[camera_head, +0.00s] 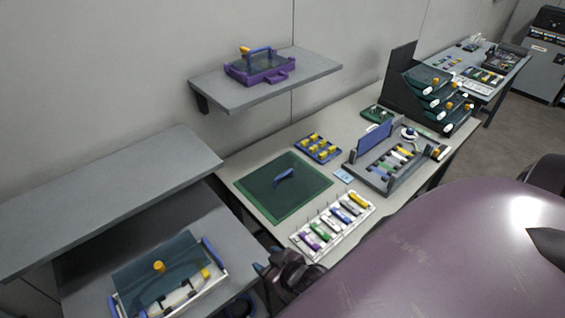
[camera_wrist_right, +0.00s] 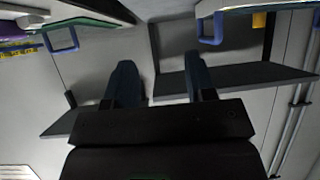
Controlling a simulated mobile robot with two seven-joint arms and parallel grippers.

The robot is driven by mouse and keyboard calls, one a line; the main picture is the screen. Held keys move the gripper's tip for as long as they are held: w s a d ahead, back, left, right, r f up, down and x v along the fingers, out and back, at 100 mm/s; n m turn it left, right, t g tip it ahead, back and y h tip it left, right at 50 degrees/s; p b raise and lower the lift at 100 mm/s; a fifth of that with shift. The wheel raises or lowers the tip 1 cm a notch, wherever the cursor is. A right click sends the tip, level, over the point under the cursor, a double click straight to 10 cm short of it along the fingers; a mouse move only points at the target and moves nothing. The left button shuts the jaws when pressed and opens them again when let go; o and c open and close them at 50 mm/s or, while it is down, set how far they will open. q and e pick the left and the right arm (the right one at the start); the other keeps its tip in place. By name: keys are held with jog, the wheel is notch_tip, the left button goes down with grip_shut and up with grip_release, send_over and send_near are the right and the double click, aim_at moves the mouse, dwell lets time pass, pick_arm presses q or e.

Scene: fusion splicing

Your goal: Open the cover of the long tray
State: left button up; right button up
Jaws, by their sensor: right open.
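A white tray (camera_head: 224,274) with blue end handles stands on the low grey table at the lower left; I take it as the long tray. Its dark teal see-through cover (camera_head: 150,275) lies over it and has a yellow knob (camera_head: 158,267). White cylinders show at the uncovered front edge. My right gripper (camera_head: 263,269) is just right of the tray, apart from it. In the right wrist view its two fingers (camera_wrist_right: 161,78) are spread with nothing between them. A blue handle (camera_wrist_right: 210,41) shows beyond them at the upper right. My left gripper is not in view.
A grey shelf (camera_head: 110,195) overhangs behind the tray. Right of it, the long table holds a green panel (camera_head: 260,198) with a blue handle, a white rack (camera_head: 360,212) of coloured bars and a dark tray (camera_head: 375,177). A purple tray (camera_head: 281,78) sits on a wall shelf.

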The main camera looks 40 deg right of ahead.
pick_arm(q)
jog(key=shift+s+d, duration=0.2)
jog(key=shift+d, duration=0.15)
pick_arm(e)
jog(key=shift+s+d+t, duration=0.4)
jog(key=shift+s+d, duration=0.3)
jog(key=shift+d, duration=0.05)
